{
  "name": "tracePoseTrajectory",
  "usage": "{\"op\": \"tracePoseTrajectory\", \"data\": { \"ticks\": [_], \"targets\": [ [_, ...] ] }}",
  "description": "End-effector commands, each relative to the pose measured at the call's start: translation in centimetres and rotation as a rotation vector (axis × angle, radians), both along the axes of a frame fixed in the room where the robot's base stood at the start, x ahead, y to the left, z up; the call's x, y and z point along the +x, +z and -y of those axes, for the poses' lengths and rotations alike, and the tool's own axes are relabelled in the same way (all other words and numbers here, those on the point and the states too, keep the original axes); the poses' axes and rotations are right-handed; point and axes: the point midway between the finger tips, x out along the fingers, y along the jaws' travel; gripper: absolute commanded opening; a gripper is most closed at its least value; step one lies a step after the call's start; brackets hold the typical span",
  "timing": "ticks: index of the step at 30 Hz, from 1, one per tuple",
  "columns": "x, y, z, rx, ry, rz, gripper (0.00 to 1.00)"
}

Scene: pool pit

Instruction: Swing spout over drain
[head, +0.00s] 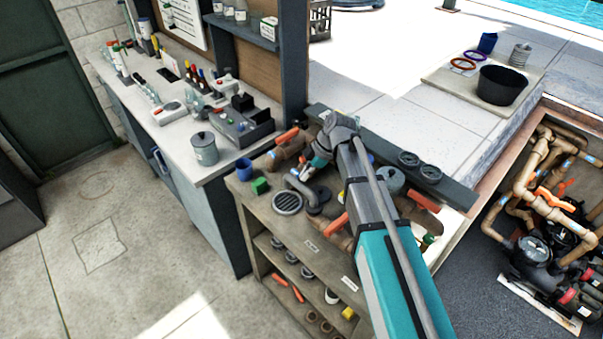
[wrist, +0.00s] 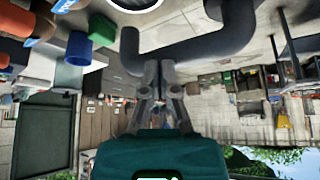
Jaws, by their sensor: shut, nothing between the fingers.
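The grey bent spout (head: 300,188) stands on the bench top, its round base at the right and its free end at the upper left. In the wrist view the spout (wrist: 190,48) crosses the upper middle. The round slotted drain (head: 288,202) lies in front of the spout, and the free end appears beside it rather than over it. Part of the drain (wrist: 137,3) shows at the wrist view's top edge. My gripper (head: 309,173) is shut and empty, close behind the spout. Its fingertips (wrist: 158,67) reach the spout's side; I cannot tell whether they touch.
A green block (head: 260,186) and blue cup (head: 244,168) stand left of the drain. Orange-handled pipe valves (head: 287,136) are behind it. A grey canister (head: 204,148) stands on the left counter. Gauges (head: 430,172) sit on the ledge at right.

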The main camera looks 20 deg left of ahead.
Motion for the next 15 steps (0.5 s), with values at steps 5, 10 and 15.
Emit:
{"op": "tracePoseTrajectory", "data": {
  "ticks": [5, 10, 15],
  "targets": [
    [-0.01, 0.0, -0.02, 0.0, 0.0, 0.0, 0.0],
    [0.02, 0.07, -0.01, 0.0, 0.0, 0.0, 0.0],
    [0.17, 0.51, 0.1, 0.0, 0.0, 0.0, 0.0]
  ]
}}
